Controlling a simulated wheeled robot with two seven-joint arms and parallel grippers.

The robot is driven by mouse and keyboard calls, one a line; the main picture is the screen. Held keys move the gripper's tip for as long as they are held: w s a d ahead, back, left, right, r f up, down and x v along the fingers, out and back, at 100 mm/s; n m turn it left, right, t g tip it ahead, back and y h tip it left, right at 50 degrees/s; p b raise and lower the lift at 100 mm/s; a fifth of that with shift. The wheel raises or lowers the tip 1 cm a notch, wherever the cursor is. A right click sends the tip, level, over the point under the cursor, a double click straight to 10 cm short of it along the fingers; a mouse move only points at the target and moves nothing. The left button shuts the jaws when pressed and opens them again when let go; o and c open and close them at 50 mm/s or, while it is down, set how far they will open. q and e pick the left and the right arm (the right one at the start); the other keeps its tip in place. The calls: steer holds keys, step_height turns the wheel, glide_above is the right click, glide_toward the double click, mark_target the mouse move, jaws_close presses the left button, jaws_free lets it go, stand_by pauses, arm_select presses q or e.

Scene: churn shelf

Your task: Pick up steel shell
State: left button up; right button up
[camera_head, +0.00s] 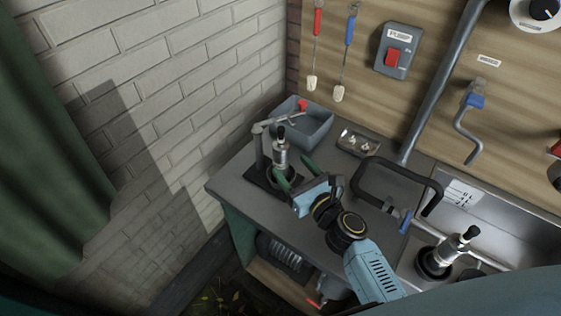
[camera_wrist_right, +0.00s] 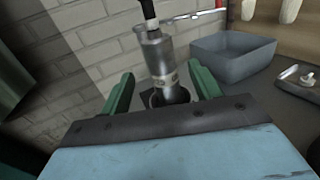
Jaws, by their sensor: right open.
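The steel shell (camera_head: 281,157) is a silver cylinder with a black top, standing upright on a dark base at the left end of the grey counter. It also shows in the right wrist view (camera_wrist_right: 158,58), between and beyond the green fingers. My right gripper (camera_head: 291,174) is open, with its fingers close to the shell's lower part. In the right wrist view the gripper (camera_wrist_right: 160,92) has a finger on each side of the shell, and no contact is visible. The shell's lower end sits in a dark round holder, partly hidden. My left gripper is not in view.
A grey bin (camera_head: 312,128) stands behind the shell, and a metal lever stand (camera_head: 260,146) rises beside it. A small tray (camera_head: 357,143) lies to the right. A black bar handle (camera_head: 397,172) and another black-topped metal device (camera_head: 447,252) are further right. A brick wall borders the left.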

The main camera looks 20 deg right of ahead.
mark_target(286, 159)
steer(key=shift+x, duration=1)
steer(key=x, duration=0.3)
steer(key=shift+w+f, duration=0.1)
steer(key=shift+w, duration=0.25)
steer(key=shift+w+a, duration=0.1)
steer(key=shift+w, duration=0.3)
steer(key=c, duration=1.1)
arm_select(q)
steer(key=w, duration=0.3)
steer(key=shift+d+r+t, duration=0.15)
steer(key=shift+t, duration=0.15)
arm_select(e)
jaws_close()
